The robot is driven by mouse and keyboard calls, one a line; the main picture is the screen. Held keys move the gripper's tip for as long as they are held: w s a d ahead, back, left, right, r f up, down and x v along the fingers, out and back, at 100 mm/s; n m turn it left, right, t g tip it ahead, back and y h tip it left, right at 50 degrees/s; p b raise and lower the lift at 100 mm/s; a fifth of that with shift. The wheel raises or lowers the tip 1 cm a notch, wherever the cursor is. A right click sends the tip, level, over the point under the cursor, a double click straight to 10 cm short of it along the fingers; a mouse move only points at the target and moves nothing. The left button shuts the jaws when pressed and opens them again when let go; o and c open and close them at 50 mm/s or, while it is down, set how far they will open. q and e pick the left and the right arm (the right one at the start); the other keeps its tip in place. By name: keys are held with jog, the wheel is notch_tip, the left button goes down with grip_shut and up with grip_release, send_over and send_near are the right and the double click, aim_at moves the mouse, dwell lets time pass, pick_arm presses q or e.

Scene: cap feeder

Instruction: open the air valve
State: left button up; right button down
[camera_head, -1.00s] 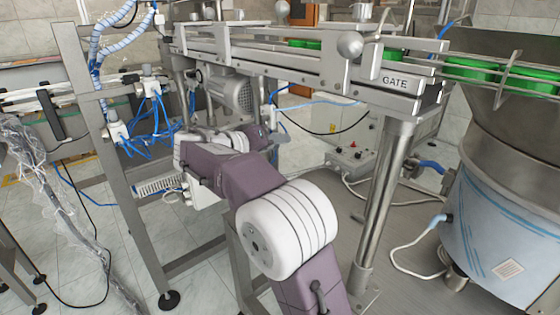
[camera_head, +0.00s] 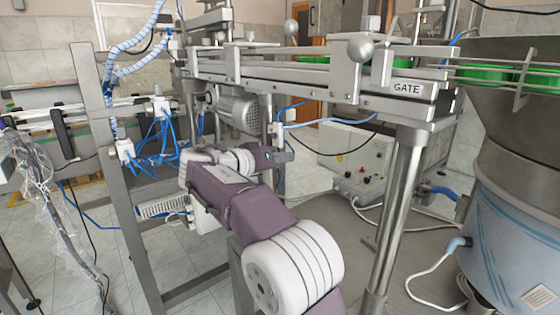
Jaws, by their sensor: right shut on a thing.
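My right arm reaches up from the bottom middle. Its wrist is turned to the right, and my right gripper (camera_head: 284,157) is small at its end, by a thin metal post under the conveyor. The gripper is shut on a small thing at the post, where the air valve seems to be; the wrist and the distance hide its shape. A blue air fitting and tube (camera_head: 281,127) show just above the gripper. I cannot make out the valve's handle or its position. My left gripper is not in view.
The conveyor with the GATE label (camera_head: 407,88) runs above the arm. A steel leg (camera_head: 396,200) stands to the right, beside the hopper (camera_head: 510,230). Blue tubes (camera_head: 158,138) hang on the left frame. A control box (camera_head: 352,160) stands behind.

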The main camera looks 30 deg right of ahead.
jog(key=c, duration=1.1)
grip_release()
jog(key=p+v, duration=0.1)
jog(key=v, duration=0.8)
jog(key=shift+p, duration=0.4)
